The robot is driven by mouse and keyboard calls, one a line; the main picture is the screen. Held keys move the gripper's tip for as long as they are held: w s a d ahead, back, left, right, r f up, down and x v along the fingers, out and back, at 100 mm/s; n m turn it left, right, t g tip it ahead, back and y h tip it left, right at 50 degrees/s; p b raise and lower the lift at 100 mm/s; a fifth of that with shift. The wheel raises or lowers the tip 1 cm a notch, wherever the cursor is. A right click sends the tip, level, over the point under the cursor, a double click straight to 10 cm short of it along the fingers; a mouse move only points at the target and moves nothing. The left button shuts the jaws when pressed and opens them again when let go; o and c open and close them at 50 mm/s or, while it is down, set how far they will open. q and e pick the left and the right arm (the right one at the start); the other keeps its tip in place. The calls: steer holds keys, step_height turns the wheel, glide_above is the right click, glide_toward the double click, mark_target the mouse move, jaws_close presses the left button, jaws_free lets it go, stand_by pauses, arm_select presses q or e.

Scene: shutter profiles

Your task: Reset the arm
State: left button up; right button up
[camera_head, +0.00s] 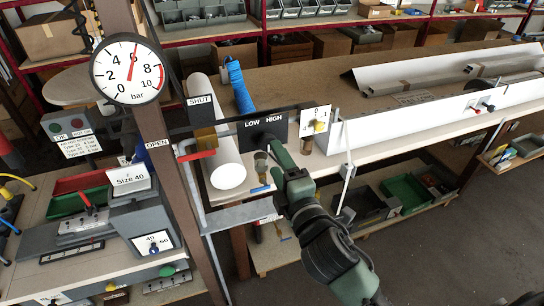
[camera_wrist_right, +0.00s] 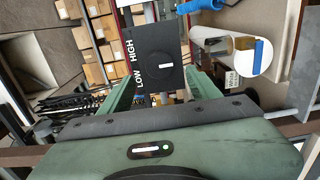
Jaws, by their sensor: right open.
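My right arm comes in from the bottom right in the head view. Its open gripper (camera_head: 268,158) is just in front of the black LOW/HIGH panel (camera_head: 263,125). In the right wrist view, the two green fingers of this gripper (camera_wrist_right: 165,92) stand apart. The panel (camera_wrist_right: 150,50) shows beyond them, with a black dial (camera_wrist_right: 165,66) bearing a white mark. Nothing is seen held between the fingers. I cannot tell whether they touch the dial. My left gripper is not in view.
A red valve lever (camera_head: 195,155) is by the SHUT and OPEN labels. A round gauge (camera_head: 128,70) hangs on a brown post. A long white profile (camera_head: 440,105) lies on the bench at right.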

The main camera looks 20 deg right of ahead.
steer(key=shift+s, duration=0.95)
step_height(320, 180, down, 35)
steer(key=d+m+g+b, duration=0.2)
steer(key=m+g+b, duration=0.2)
steer(key=m+g, duration=0.15)
steer(key=s+d+f+m+g+b, duration=0.1)
steer(key=s+f+m+g, duration=0.15)
steer(key=s+f, duration=0.6)
steer(key=s+d+f+m+g+b, duration=0.1)
steer(key=s+d+f+g+b, duration=0.2)
steer(key=f, duration=1.1)
steer(key=s+f+m+g, duration=0.2)
steer(key=s+f, duration=0.4)
steer(key=s, duration=0.4)
steer(key=s+f+m+g+b, duration=0.1)
steer(key=s+f+m+g, duration=0.1)
steer(key=s+f, duration=0.4)
steer(key=s+f+m+g+b, duration=0.1)
steer(key=s+f, duration=0.5)
steer(key=s, duration=0.8)
steer(key=shift+s+d+f+m+g+h, duration=0.15)
steer(key=shift+s+f+m+g+h, duration=0.3)
steer(key=shift+m, duration=0.55)
